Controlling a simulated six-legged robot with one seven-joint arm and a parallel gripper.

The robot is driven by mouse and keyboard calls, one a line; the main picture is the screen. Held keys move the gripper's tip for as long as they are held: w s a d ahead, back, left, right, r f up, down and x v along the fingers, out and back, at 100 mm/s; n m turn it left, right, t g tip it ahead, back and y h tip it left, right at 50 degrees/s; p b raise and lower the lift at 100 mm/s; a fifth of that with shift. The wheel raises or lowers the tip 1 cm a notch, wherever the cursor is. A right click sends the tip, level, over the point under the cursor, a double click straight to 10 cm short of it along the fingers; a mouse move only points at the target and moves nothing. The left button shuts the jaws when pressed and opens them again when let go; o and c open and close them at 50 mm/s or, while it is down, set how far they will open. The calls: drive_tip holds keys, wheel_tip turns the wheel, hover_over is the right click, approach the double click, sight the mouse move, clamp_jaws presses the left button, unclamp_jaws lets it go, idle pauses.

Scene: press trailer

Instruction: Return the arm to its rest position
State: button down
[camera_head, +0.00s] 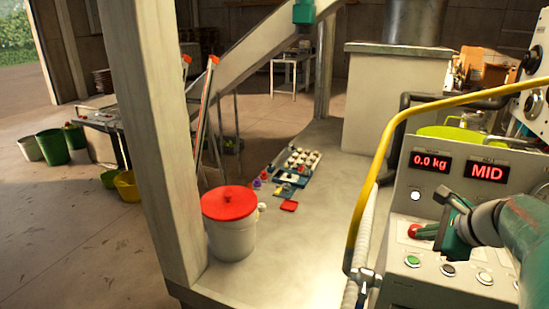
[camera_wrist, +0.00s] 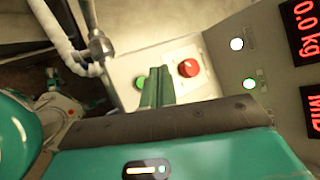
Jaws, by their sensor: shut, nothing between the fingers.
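My gripper (camera_head: 441,230) is at the right in the head view, in front of the control panel (camera_head: 400,204). Its teal arm comes in from the right edge. In the wrist view the green fingers of my gripper (camera_wrist: 157,78) are together, with nothing between them. A red button (camera_wrist: 188,68) on the panel is just right of the fingertips there. The red button also shows in the head view (camera_head: 424,231), beside the fingertips. Whether the fingers touch it I cannot tell.
The panel displays read "0.0 kg" (camera_head: 430,162) and "MID" (camera_head: 487,173). A green-lit button (camera_head: 412,261) sits low on the panel. A yellow bent rail (camera_head: 383,150) stands left of it. A white bucket with a red lid (camera_head: 231,237) stands on the trailer floor.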

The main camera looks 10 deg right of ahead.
drive_tip(key=s+a+f+n+g, duration=0.1)
drive_tip(key=s+a+n, duration=0.2)
drive_tip(key=a+n, duration=0.5)
drive_tip(key=s+a+f+n+g, duration=0.1)
drive_tip(key=s+a+n, duration=0.2)
drive_tip(key=a+n, duration=0.6)
drive_tip(key=s+a+f+n+g+h, duration=0.1)
drive_tip(key=s+a+n, duration=0.2)
drive_tip(key=a+n, duration=0.5)
drive_tip(key=shift+s+a+g, duration=0.25)
drive_tip(key=shift+a+g, duration=0.05)
drive_tip(key=shift+a, duration=0.75)
